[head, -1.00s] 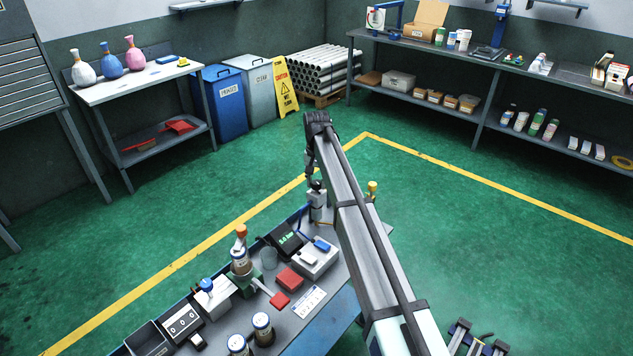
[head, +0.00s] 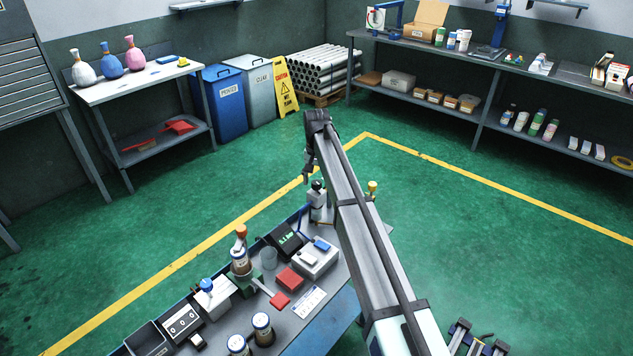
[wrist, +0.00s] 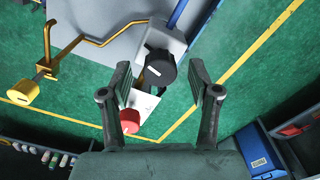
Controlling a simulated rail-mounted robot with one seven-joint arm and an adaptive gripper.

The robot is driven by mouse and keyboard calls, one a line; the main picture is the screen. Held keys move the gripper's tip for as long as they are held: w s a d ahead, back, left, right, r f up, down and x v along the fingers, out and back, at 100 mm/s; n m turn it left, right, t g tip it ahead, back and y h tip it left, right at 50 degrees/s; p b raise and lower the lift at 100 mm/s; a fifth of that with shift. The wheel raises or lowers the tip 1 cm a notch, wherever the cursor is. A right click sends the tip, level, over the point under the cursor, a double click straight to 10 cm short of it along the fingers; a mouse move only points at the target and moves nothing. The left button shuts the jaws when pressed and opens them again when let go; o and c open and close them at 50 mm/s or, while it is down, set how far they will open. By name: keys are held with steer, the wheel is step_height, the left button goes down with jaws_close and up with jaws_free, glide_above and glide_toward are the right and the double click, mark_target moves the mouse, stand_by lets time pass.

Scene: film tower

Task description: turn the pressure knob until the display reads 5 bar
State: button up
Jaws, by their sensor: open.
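A black round knob (wrist: 160,68) with a pale mark sits on a light grey block in the wrist view. In the head view this knob (head: 317,186) tops a pale unit at the bench's far end. My gripper (wrist: 160,83) is open, its fingers on either side of the knob in the picture with visible gaps. In the head view my gripper (head: 308,172) hangs above and slightly left of the knob, apart from it. The dark display (head: 287,239) on the bench shows green digits too small to read surely.
A red round cap (wrist: 130,120) lies close to the left finger in the wrist view. A yellow pipe with a yellow handle (wrist: 24,92) runs left of the knob. The bench holds a grey box (head: 318,262) and several bottles.

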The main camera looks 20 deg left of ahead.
mark_target(317, 182)
step_height(317, 182, up, 11)
steer(key=shift+r, duration=0.2)
steer(key=shift+d+f, duration=0.1)
stand_by(0.5)
steer(key=s+d+f, duration=0.4)
steer(key=d+f, duration=0.4)
steer(key=d, duration=0.3)
steer(key=s+d+f+m, duration=0.1)
steer(key=s+d+f, duration=0.2)
steer(key=d+f, duration=0.65)
steer(key=s+d+f, duration=0.4)
steer(key=d+f, duration=0.3)
steer(key=d, duration=0.5)
steer(key=s+d+f, duration=0.7)
steer(key=s+d, duration=0.3)
steer(key=s+d+f+m, duration=0.1)
steer(key=s+d+f, duration=0.2)
steer(key=s+d, duration=0.5)
steer(key=s+f+g, duration=0.2)
steer(key=s+f, duration=0.4)
steer(key=s, duration=0.4)
steer(key=s+a+f+g, duration=0.1)
steer(key=s+f+g, duration=0.1)
steer(key=s+f, duration=0.4)
steer(key=s+f+g, duration=0.2)
steer(key=s+f, duration=0.4)
steer(key=s, duration=0.8)
steer(key=shift+a+f+g, duration=0.15)
steer(key=shift+f+g, duration=0.2)
steer(key=shift+g, duration=0.05)
